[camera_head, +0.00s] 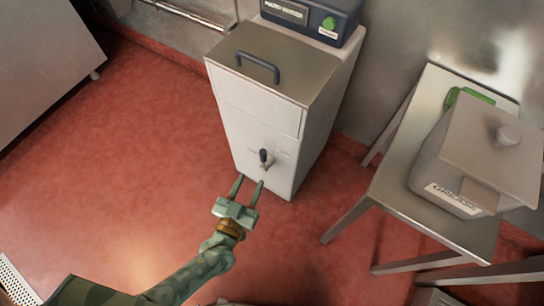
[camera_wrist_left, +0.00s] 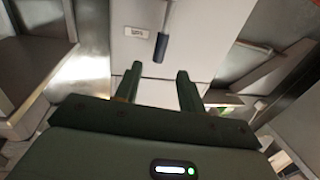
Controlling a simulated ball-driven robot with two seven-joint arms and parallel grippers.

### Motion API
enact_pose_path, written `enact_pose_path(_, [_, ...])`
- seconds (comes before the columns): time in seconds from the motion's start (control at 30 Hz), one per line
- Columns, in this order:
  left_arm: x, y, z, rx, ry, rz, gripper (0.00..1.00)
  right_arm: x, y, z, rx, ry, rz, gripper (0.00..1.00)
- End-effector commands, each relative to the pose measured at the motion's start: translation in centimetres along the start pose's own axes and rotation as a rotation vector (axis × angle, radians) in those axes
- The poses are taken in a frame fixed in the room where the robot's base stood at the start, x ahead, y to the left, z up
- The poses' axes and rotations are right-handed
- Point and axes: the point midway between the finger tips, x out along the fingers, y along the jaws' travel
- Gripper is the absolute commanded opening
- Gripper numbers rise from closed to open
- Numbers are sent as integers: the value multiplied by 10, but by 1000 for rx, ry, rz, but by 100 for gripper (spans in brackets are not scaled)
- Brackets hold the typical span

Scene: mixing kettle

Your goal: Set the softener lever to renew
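The softener is a pale cabinet (camera_head: 260,115) with a lid handle on top. Its small lever (camera_head: 264,156) has a dark grip and sits low on the front face. In the left wrist view the lever (camera_wrist_left: 162,45) hangs downward, tilted slightly, beside a small label (camera_wrist_left: 137,32) too blurred to read. My left gripper (camera_head: 250,182) is just in front of and below the lever, with its fingers apart and nothing between them. In the left wrist view the open fingers (camera_wrist_left: 158,75) point at the cabinet face, just below the lever tip. My right gripper is not in view.
A dark control box (camera_head: 312,18) with a green knob sits behind the softener lid. A metal table (camera_head: 400,185) to the right bears a lidded box labelled GREASE (camera_head: 480,150) and a green object (camera_head: 468,95). Red floor (camera_head: 110,150) is clear to the left.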

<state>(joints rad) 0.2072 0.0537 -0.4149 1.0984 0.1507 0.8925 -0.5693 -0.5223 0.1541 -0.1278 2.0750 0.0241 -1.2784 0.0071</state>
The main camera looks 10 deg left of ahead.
Motion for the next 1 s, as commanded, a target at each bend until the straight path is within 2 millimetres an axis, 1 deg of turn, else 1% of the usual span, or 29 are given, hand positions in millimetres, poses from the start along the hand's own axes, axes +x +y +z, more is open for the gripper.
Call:
enact_pose_path(0.17, [22,0,2,-1,-1,0,40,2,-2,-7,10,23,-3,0])
enact_pose_path(0.27, [33,0,2,0,-2,0,40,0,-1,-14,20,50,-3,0])
enact_pose_path(0.5, [62,0,3,0,-3,0,40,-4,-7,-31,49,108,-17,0])
enact_pose_path(0.8, [98,0,3,0,-2,1,40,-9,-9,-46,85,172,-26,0])
enact_pose_path(0.9, [99,0,1,1,-3,1,40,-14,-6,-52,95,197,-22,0])
enact_pose_path(1.0, [101,0,0,1,-2,1,40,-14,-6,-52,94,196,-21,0])
